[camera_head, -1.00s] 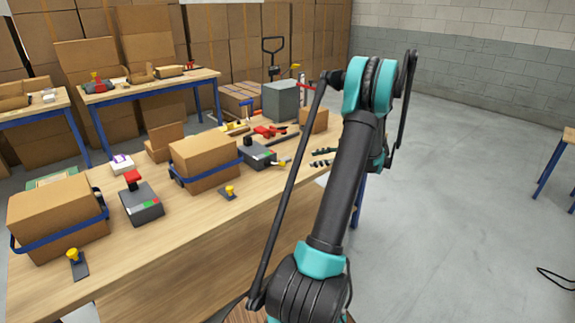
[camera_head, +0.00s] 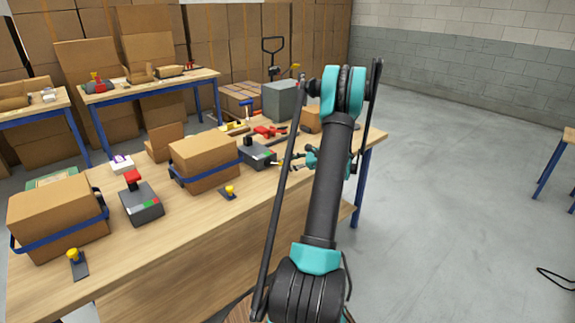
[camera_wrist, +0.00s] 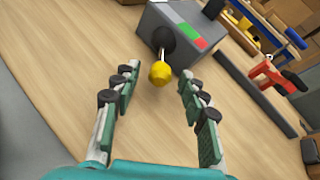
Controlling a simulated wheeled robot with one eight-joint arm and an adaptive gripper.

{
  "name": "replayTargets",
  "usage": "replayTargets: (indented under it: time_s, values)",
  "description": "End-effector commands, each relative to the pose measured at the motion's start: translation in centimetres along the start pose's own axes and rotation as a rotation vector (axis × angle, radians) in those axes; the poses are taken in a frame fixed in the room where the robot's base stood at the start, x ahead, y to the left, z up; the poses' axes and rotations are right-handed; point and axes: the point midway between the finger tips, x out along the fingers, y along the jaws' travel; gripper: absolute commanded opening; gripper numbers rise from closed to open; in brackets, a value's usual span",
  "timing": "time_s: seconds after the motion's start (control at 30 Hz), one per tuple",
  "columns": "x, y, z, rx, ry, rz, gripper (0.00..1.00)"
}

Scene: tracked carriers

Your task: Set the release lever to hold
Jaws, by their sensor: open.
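A grey box (camera_wrist: 178,30) with a green and red label is at the top of the wrist view. A lever on its near face ends in a yellow knob (camera_wrist: 160,74), which points toward me. My gripper (camera_wrist: 158,82) is open, its fingers on either side of the knob with a gap on each side; I see no contact. In the head view the same grey box (camera_head: 258,157) is on the table just left of my gripper, and my arm partly hides the lever side. I cannot tell which label colour marks hold.
A second grey box (camera_head: 143,205) with a red knob stands further left on the wooden table (camera_head: 215,235). Strapped cartons (camera_head: 205,160) stand beside these boxes. Red tools (camera_head: 268,131) and a larger grey block (camera_head: 280,101) lie behind.

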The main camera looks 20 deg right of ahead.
Motion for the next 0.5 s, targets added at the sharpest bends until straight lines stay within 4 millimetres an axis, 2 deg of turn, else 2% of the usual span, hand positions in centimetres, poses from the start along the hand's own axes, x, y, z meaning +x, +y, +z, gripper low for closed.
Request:
replayTargets:
  time_s: [0.17,0.5]
  values:
    - [-0.01,0.00,0.00,0.000,0.000,0.000,0.42]
    - [-0.02,0.00,0.01,0.000,0.000,0.000,0.00]
